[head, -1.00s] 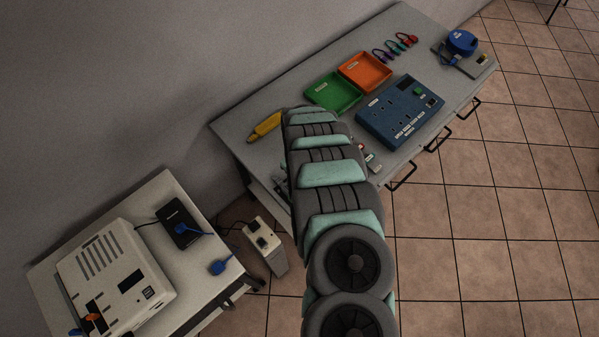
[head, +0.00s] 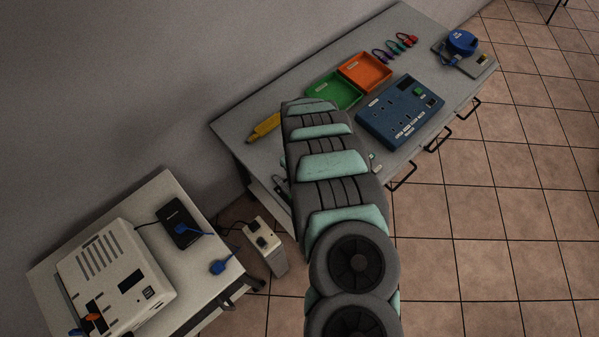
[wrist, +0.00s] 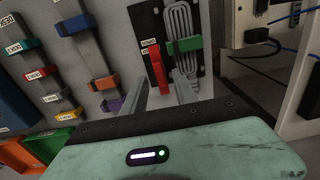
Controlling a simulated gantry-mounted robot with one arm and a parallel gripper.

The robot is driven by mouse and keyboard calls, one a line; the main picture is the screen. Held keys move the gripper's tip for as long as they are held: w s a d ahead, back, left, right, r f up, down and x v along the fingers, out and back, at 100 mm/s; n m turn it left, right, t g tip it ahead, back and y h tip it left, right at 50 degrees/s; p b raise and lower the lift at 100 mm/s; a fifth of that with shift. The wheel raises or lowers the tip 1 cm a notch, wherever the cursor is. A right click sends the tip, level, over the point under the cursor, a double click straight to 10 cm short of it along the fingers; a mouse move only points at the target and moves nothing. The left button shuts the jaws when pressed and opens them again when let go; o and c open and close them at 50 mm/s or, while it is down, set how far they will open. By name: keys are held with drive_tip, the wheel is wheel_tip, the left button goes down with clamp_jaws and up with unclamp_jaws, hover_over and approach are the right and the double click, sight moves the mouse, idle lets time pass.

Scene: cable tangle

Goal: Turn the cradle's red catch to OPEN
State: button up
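The red catch (wrist: 157,72) shows in the wrist view as an upright red bar with a bend at its top. It sits at the left side of a black cradle panel (wrist: 143,20) that carries a looped grey cable (wrist: 180,22). A green piece (wrist: 185,45) crosses the cable at the right. A small white label (wrist: 150,43) sits above the catch; I cannot read it. My gripper (wrist: 161,88) is open, its two grey fingers apart, with the catch's lower part between them in the picture. Contact cannot be told. In the head view my arm hides the gripper and cradle.
An orange tray (wrist: 20,155) lies low left. A white box with cables (wrist: 262,68) stands at right. In the head view, the bench holds a blue panel (head: 400,112) and a green tray (head: 334,90).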

wheel_tip(320, 180, up, 9)
idle(0.4)
drive_tip(key=shift+w+f, duration=0.1)
idle(0.4)
